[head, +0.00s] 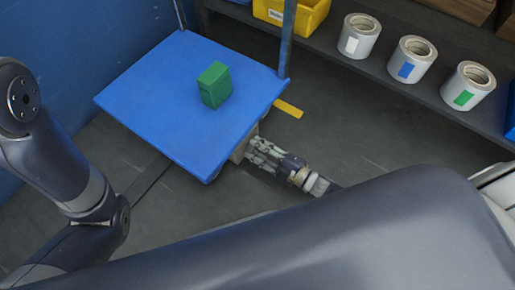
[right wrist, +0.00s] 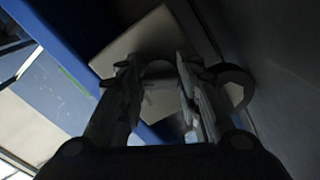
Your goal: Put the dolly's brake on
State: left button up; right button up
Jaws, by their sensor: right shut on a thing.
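The dolly has a flat blue deck (head: 170,95) with upright blue posts at its far side. A green box (head: 214,84) stands on the deck. My right gripper (head: 247,148) is low at the deck's near right edge, shut on a pale part there. This part looks like the dolly's brake, but its shape is mostly hidden by the fingers and the deck. In the right wrist view, my dark fingers (right wrist: 160,85) are on both sides of the pale part (right wrist: 163,102), under the blue edge. I cannot tell the brake's position. My left gripper is out of view.
A yellow strip (head: 288,108) shows on the floor beside the dolly. A dark shelf (head: 390,82) on the right holds white rolls (head: 411,60) with coloured labels and a yellow bin (head: 292,13). A blue wall (head: 60,50) is at the left. Some grey floor is clear.

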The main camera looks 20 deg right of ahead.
jog(key=o, duration=1)
jog(key=shift+o, duration=0.2)
jog(key=v, duration=1.2)
